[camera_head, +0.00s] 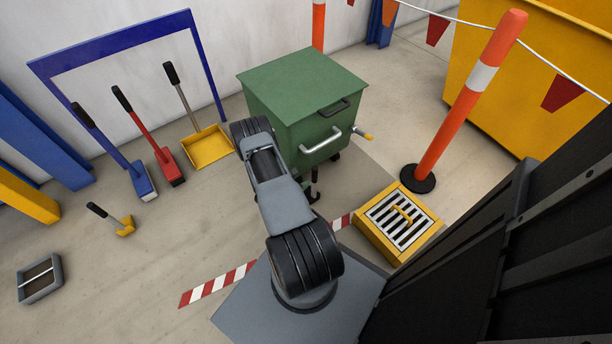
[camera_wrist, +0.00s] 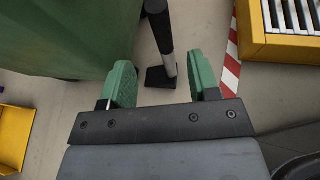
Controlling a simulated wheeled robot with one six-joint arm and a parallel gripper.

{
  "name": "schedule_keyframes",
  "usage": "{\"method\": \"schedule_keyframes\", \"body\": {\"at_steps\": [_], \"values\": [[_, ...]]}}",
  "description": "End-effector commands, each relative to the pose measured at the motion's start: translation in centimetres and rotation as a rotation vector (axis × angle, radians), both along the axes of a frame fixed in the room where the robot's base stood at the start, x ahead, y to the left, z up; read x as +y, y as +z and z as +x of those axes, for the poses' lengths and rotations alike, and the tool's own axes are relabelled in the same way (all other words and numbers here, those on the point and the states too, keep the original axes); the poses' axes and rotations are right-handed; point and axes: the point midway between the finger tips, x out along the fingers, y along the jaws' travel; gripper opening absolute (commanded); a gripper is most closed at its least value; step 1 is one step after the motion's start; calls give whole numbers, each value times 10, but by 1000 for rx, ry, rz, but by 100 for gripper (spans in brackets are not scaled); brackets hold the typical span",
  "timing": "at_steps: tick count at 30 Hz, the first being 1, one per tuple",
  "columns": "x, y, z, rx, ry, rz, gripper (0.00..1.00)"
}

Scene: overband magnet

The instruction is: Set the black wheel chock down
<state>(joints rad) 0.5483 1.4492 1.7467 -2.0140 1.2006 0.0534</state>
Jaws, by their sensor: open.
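In the wrist view, my gripper (camera_wrist: 163,80) is open, with its two green fingers apart and nothing clamped between them. A black wedge, which looks like the wheel chock (camera_wrist: 160,77), shows in the gap between the fingers. A grey shaft with a black grip rises from it towards the top of the view. The wedge appears to rest on the floor beside the green bin (camera_wrist: 70,40). In the head view my arm hides most of the gripper. A small dark shape shows beside the arm, below the bin, but I cannot tell whether it is chock or gripper.
The green wheeled bin (camera_head: 300,85) stands close behind my arm. A yellow-framed drain grate (camera_head: 372,238) and an orange post (camera_head: 465,100) are to the right. Long-handled tools and a yellow dustpan (camera_head: 207,148) stand at left. Red-white tape (camera_head: 217,285) crosses the floor.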

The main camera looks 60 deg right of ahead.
Motion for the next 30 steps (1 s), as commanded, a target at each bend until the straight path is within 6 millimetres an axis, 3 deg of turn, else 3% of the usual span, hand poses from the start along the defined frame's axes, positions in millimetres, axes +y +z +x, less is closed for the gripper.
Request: {"method": "schedule_keyframes", "body": {"at_steps": [9, 13, 17, 20, 24, 30], "values": [[13, 9, 3, -5, -5, -3, 56], [12, 36, 15, -48, -57, -18, 56], [18, 99, 34, -156, -186, -36, 56], [36, 158, 45, -277, -320, -24, 56], [77, 232, 49, -467, -509, 45, 56], [156, 313, 37, -743, -754, 246, 56]]}}
